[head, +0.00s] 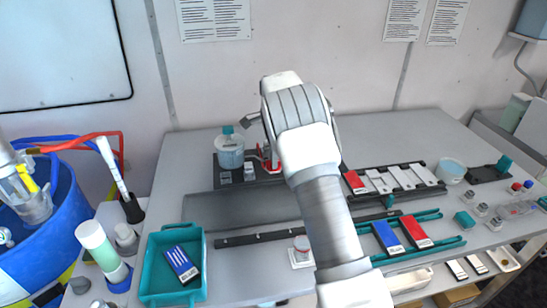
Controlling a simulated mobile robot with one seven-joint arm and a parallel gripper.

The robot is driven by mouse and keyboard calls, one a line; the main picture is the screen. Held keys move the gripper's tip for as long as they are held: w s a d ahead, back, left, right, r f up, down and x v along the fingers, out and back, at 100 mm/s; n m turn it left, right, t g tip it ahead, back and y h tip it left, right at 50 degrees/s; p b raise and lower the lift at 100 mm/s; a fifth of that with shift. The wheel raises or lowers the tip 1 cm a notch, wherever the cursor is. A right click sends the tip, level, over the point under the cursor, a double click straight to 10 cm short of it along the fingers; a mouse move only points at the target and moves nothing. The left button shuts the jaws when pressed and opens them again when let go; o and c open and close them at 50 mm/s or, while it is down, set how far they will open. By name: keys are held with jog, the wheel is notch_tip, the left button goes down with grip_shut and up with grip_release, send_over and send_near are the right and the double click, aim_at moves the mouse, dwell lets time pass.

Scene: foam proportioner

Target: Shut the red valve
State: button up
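A red part (268,160), which looks like the red valve, shows on a dark base plate (222,177) at the back of the table. It is small in the picture and partly covered by my arm, so the position of its handle cannot be told. My arm reaches from the bottom over the table to just above and right of the red part. My gripper (252,119) is mostly hidden behind my own wrist; only a small grey piece shows at its left. Whether it touches the red part cannot be told.
A clear container (230,153) with a teal top stands just left of the red part. A teal tray (150,276) holding a blue card is at front left. A rack (395,181) with red and white cards lies at right.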

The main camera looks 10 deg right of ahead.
grip_shut()
jog(key=shift+n, duration=0.3)
jog(key=n, duration=0.3)
jog(key=shift+n, duration=0.3)
jog(key=n, duration=0.3)
jog(key=shift+n+p, duration=0.3)
jog(key=n, duration=1)
